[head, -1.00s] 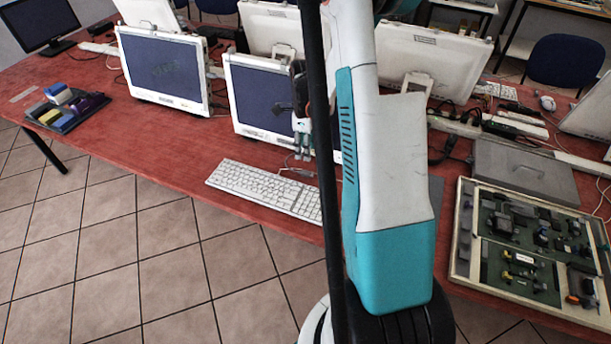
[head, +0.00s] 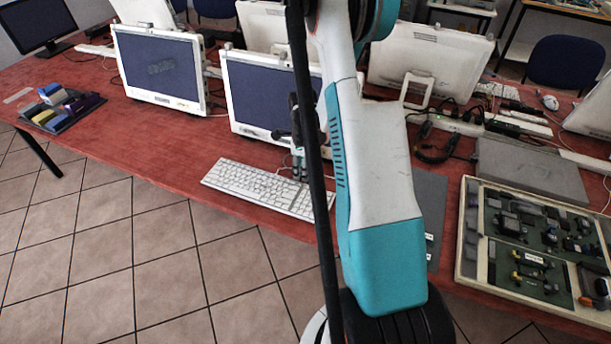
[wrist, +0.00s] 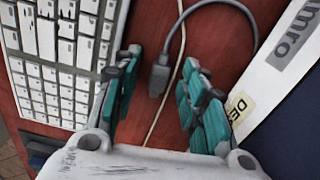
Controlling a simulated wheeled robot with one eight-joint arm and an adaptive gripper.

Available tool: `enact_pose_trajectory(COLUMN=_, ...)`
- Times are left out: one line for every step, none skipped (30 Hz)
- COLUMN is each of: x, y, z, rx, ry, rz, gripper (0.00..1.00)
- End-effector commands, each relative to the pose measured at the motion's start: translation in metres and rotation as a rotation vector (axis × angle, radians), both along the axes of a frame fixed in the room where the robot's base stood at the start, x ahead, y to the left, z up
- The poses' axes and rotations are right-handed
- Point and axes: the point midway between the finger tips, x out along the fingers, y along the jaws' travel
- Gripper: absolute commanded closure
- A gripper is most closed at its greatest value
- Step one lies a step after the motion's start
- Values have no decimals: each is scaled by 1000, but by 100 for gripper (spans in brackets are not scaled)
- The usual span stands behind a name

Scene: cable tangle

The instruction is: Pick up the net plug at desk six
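A grey plug (wrist: 158,77) on a curved grey cable lies on the red desk (wrist: 205,35) in the wrist view. It shows in the gap between the two teal fingers of my gripper (wrist: 160,62), nearer the left finger. The gripper is open with nothing held. I cannot tell how far above the plug the fingers are. In the head view my gripper (head: 299,172) is over the keyboard's right end, in front of a monitor and partly hidden by my arm. The plug cannot be made out there. A label reading "DES" (wrist: 240,105) is partly visible; its number is hidden.
A white keyboard (wrist: 62,65) lies just left of the fingers, and a monitor's white frame (wrist: 285,60) is close on the right. A thin pale cable (wrist: 165,100) runs beside the plug. A tray of connectors (head: 467,235) sits at the desk's right.

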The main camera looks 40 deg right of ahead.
Motion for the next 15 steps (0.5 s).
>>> enact_pose_trajectory(x=0, y=0, z=1, rx=0, ry=0, rz=0, gripper=61)
enact_pose_trajectory(x=0, y=0, z=1, rx=0, ry=0, rz=0, gripper=61)
enact_pose_trajectory(x=0, y=0, z=1, rx=0, ry=0, rz=0, gripper=61)
enact_pose_trajectory(x=0, y=0, z=1, rx=0, ry=0, rz=0, gripper=65)
enact_pose_trajectory(x=0, y=0, z=1, rx=0, ry=0, rz=0, gripper=72)
enact_pose_trajectory(x=0, y=0, z=1, rx=0, ry=0, rz=0, gripper=79)
enact_pose_trajectory(x=0, y=0, z=1, rx=0, ry=0, rz=0, gripper=85)
enact_pose_trajectory(x=0, y=0, z=1, rx=0, ry=0, rz=0, gripper=90)
enact_pose_trajectory(x=0, y=0, z=1, rx=0, ry=0, rz=0, gripper=96)
enact_pose_trajectory(x=0, y=0, z=1, rx=0, ry=0, rz=0, gripper=96)
enact_pose_trajectory(x=0, y=0, z=1, rx=0, ry=0, rz=0, gripper=96)
enact_pose_trajectory(x=0, y=0, z=1, rx=0, ry=0, rz=0, gripper=96)
enact_pose_trajectory(x=0, y=0, z=1, rx=0, ry=0, rz=0, gripper=96)
enact_pose_trajectory(x=0, y=0, z=1, rx=0, ry=0, rz=0, gripper=96)
enact_pose_trajectory(x=0, y=0, z=1, rx=0, ry=0, rz=0, gripper=96)
